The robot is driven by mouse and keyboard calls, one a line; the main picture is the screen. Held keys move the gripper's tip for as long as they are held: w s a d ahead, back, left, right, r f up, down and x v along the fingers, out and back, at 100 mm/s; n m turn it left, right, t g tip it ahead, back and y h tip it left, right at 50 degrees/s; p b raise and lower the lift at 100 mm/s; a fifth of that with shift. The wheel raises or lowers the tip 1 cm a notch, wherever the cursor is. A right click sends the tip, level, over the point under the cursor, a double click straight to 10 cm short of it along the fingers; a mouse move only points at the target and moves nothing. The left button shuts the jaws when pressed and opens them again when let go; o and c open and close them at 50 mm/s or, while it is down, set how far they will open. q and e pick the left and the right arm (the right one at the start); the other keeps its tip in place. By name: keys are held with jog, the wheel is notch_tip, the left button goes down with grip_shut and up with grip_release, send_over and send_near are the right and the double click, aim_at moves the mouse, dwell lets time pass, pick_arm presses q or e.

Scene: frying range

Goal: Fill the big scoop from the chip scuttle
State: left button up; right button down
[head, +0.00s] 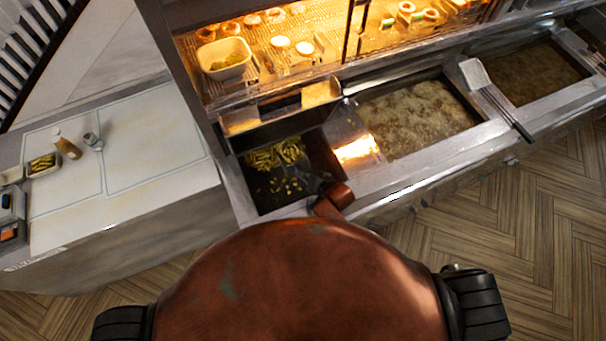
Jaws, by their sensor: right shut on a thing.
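The chip scuttle (250,190) is a dark open bin at the left end of the frying range. A heap of yellow chips (275,155) lies along its back, with several loose chips on the floor nearer the front. My right gripper (313,183) is at the scuttle's right front corner, low over the bin. It is shut on the big scoop, which is small and dark here and mostly hidden by the gripper; I cannot tell whether chips are in it. My left gripper is out of view.
Two fryer vats (420,115) lie to the right, with a flat metal tool (475,72) with a dark handle across their divider. A lit display shelf with a pale tub (224,58) rises behind. A white counter (150,140) with bottles stands left.

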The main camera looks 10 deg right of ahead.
jog(key=shift+s+f, duration=0.1)
jog(key=shift+s, duration=0.05)
jog(key=shift+s+d+r+p, duration=0.1)
jog(key=shift+s+r+p, duration=0.05)
jog(key=shift+r+p, duration=0.6)
jog(key=shift+s+d+r+t+p, duration=0.1)
jog(key=shift+s+r+t+p, duration=0.2)
jog(key=shift+r+p, duration=0.45)
jog(key=shift+s+d+r+t+p, duration=0.1)
jog(key=shift+s+r+t+p, duration=0.15)
jog(key=shift+r+p, duration=0.45)
jog(key=shift+s+d+r+t+y, duration=0.15)
jog(key=shift+s+r+t+y, duration=0.05)
jog(key=shift+s+r, duration=0.3)
jog(key=shift+s+d+r+t+y, duration=0.1)
jog(key=shift+s+r+t+y, duration=0.1)
jog(key=shift+s+r, duration=0.3)
jog(key=shift+s+d+r+t+y+b, duration=0.15)
jog(key=shift+s+d+r+t+b, duration=0.1)
jog(key=shift+s+r+t, duration=0.4)
jog(key=shift+s+d+r+t+y+b, duration=0.15)
jog(key=shift+s+r+t+y+b, duration=0.2)
jog(key=shift+r, duration=0.6)
jog(key=shift+s+d+r+t+b, duration=0.1)
jog(key=shift+s+d+r+t, duration=0.2)
jog(key=shift+s+r, duration=0.4)
jog(key=shift+w+a+r, duration=0.1)
